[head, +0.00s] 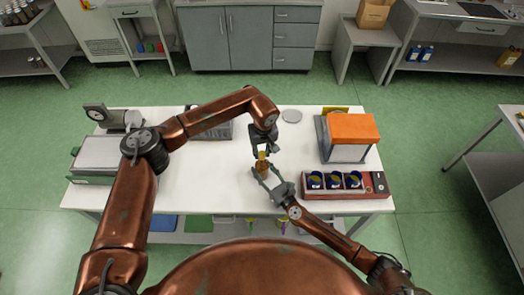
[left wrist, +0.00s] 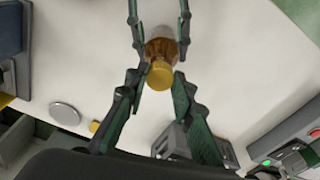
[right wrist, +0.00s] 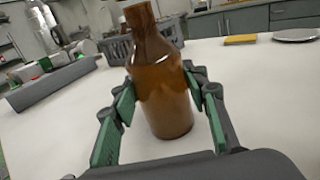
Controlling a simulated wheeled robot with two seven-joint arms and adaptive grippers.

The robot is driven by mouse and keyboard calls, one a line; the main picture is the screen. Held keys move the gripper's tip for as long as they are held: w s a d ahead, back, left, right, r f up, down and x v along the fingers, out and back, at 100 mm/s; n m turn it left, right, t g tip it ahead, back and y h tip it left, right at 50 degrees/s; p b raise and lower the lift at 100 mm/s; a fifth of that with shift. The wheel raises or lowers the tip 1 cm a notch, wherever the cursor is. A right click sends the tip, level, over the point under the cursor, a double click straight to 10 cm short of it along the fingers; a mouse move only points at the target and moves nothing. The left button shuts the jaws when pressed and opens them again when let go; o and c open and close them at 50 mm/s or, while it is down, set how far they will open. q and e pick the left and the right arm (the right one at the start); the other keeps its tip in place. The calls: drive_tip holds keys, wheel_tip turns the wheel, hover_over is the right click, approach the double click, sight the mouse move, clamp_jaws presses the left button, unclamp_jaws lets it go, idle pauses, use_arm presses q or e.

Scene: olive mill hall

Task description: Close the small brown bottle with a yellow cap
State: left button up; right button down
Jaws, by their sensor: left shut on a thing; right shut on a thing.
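The small brown bottle (head: 262,167) is near the middle of the white table. My right gripper (head: 265,173) is shut around its body, with a finger on each side in the right wrist view, where the brown glass (right wrist: 163,85) fills the middle. My left gripper (head: 262,151) is above the bottle. In the left wrist view, its fingers close on the yellow cap (left wrist: 160,75), which overlaps the top of the brown bottle (left wrist: 163,48). The right wrist view cuts off above the neck, so I cannot tell whether the cap touches the mouth.
A grey crate (head: 215,131), a grey disc (head: 292,115) and a yellow block (right wrist: 240,39) are farther back.

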use_arm(q)
drive_tip(key=shift+f, duration=0.5)
drive_tip(key=shift+f, duration=0.55)
idle(0.4)
drive_tip(key=m, duration=0.5)
drive_tip(key=shift+a+m+h, duration=0.15)
drive_tip(key=shift+m+h, duration=0.15)
drive_tip(key=m, duration=0.4)
drive_tip(key=o, duration=0.7)
